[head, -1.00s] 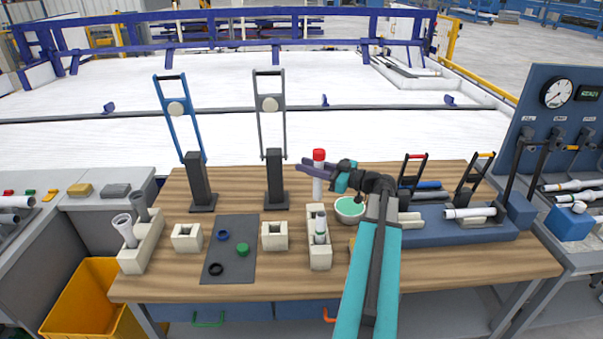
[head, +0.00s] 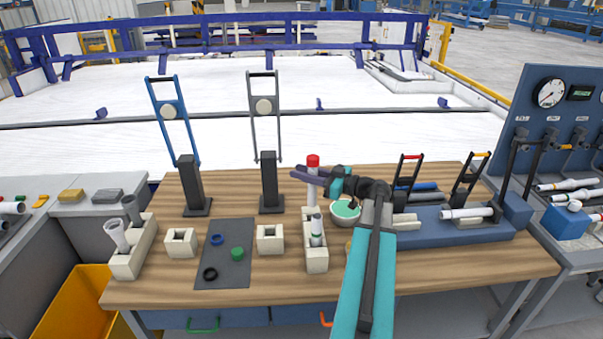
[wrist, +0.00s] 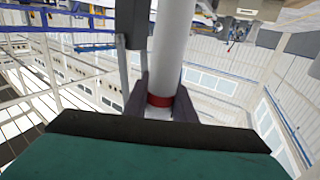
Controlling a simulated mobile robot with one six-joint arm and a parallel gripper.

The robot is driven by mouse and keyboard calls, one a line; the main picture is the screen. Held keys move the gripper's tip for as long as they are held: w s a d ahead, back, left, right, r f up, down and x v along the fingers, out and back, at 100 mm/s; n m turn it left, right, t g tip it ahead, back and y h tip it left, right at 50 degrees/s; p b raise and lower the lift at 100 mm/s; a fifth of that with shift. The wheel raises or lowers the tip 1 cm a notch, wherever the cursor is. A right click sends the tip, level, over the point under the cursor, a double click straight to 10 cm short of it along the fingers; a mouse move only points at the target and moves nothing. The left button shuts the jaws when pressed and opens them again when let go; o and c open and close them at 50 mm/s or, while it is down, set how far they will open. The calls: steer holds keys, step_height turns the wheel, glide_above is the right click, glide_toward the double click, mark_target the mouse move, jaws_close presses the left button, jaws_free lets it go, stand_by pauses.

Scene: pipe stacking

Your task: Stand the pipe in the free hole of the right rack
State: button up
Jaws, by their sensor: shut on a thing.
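A white pipe with a red top (head: 313,161) is upright between the fingers of my gripper (head: 312,178). In the wrist view, the white pipe (wrist: 174,45) runs between the dark fingers (wrist: 160,100), which are shut on it at a red band. The right rack (head: 316,262) is a cream block in front of my gripper. A white pipe with a green band (head: 317,232) stands in its nearer part. The held pipe's lower end is at the rack's far end in the picture; I cannot tell whether it is above, behind or inside the far hole.
A green-filled bowl (head: 345,211) sits close right of the rack. A cream block (head: 270,240) and a dark mat (head: 226,262) with rings lie to the left. A tall black stand (head: 270,185) rises behind. The left rack (head: 133,258) holds two grey-white pipes.

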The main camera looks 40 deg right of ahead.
step_height(320, 180, down, 4)
steer(key=b, duration=0.2)
steer(key=shift+r+b, duration=0.2)
steer(key=shift+b, duration=0.15)
steer(key=shift+f+p, duration=0.45)
steer(key=shift+f, duration=0.25)
stand_by(0.9)
steer(key=shift+f+b, duration=0.9)
steer(key=shift+f, duration=2.8)
stand_by(0.6)
steer(key=o, duration=1.1)
steer(key=shift+r, duration=0.2)
